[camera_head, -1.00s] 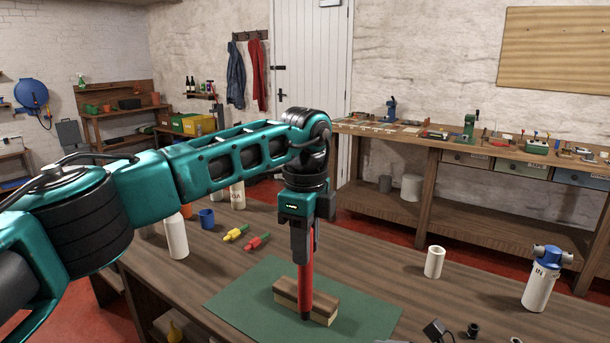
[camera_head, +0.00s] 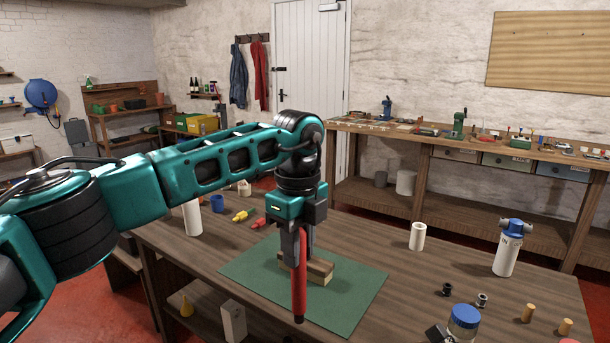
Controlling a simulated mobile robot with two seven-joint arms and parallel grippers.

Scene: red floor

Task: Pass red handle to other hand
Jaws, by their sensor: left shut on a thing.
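The red handle (camera_head: 299,283) is a long red rod with a dark lower tip, hanging upright in the camera_head view. My left gripper (camera_head: 300,240) points down and is shut on its upper part. The handle is in front of a wooden block (camera_head: 318,268) that lies on the green mat (camera_head: 342,300), and partly hides the block. Whether the handle's tip touches the mat I cannot tell. My right gripper is not in view.
A white cylinder (camera_head: 417,236) and a white bottle with a blue top (camera_head: 507,248) stand right of the mat. A blue-lidded jar (camera_head: 463,322), small black fittings and wooden pegs are at front right. Yellow and red screwdriver-like tools lie behind the mat's left side.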

